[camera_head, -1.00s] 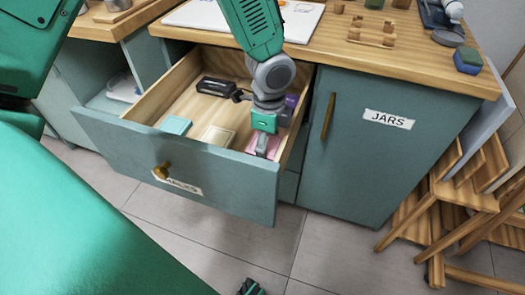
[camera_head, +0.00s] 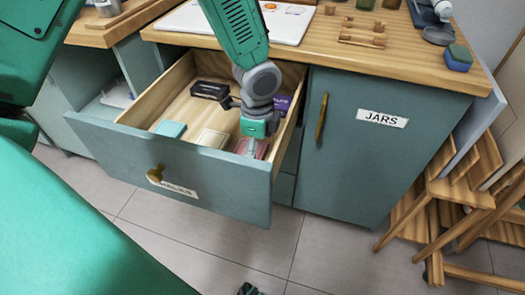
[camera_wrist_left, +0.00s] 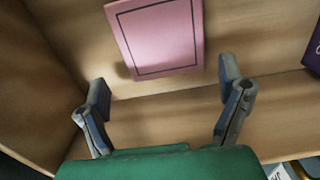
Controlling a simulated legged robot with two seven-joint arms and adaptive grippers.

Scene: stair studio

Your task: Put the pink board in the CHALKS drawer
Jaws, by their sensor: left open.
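The pink board (camera_wrist_left: 158,38) lies flat on the wooden floor of the open drawer, and its dark outline shows in the left wrist view. In the head view its pink surface (camera_head: 259,147) shows partly behind my gripper. The drawer (camera_head: 180,166) is pulled out, and its front label is partly hidden by the handle. My left gripper (camera_wrist_left: 165,100) is open inside the drawer, its two fingers apart with bare wood between them. The board lies just beyond the fingertips, and neither finger appears to hold it.
The drawer also holds a light blue item (camera_head: 170,129), a cream item (camera_head: 212,138), a black box (camera_head: 210,90) and a purple box (camera_head: 283,104). The JARS cupboard (camera_head: 380,150) is closed on the right. Folded wooden furniture (camera_head: 450,210) stands further right.

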